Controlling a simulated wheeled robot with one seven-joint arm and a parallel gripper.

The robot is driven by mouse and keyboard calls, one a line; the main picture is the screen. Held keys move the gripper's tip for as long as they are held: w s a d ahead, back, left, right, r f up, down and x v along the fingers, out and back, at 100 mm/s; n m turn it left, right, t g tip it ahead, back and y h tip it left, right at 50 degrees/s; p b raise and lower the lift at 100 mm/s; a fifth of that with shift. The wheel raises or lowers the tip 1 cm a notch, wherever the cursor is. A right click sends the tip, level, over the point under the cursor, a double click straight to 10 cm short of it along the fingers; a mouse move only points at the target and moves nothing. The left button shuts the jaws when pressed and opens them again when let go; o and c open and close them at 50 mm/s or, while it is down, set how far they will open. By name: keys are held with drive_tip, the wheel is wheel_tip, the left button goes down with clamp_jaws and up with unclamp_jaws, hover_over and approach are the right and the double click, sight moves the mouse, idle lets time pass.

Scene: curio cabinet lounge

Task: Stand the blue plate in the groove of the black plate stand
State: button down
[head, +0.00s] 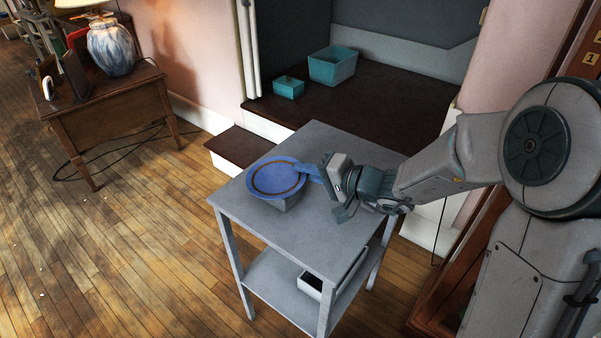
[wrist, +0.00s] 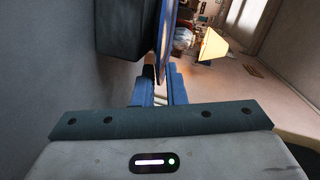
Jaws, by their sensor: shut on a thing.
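The blue plate (head: 262,163) has a brown ring and is held over the small grey table (head: 325,150), its face showing in the head view. My gripper (head: 308,172) is shut on its right edge. In the wrist view the plate (wrist: 165,42) shows nearly edge-on between my blue fingers (wrist: 161,88). I cannot make out a black plate stand with a groove for sure.
A wooden desk (head: 115,108) at the left bears a blue-white lamp (head: 111,48) and a dark upright thing (head: 74,74). Two teal bins (head: 332,66) (head: 288,88) sit on a dark platform behind. A bin (head: 311,287) lies on the table's lower shelf. The tabletop's right part is bare.

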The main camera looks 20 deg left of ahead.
drive_tip(key=w+d+r+p, duration=0.2)
drive_tip(key=w+d+r, duration=0.1)
drive_tip(key=d+r, duration=0.7)
drive_tip(key=shift+w+d+p, duration=0.3)
drive_tip(key=shift+w+d, duration=0.1)
drive_tip(key=shift+d, duration=0.1)
drive_tip(key=shift+r, duration=0.1)
drive_tip(key=shift+r, duration=0.1)
idle(0.5)
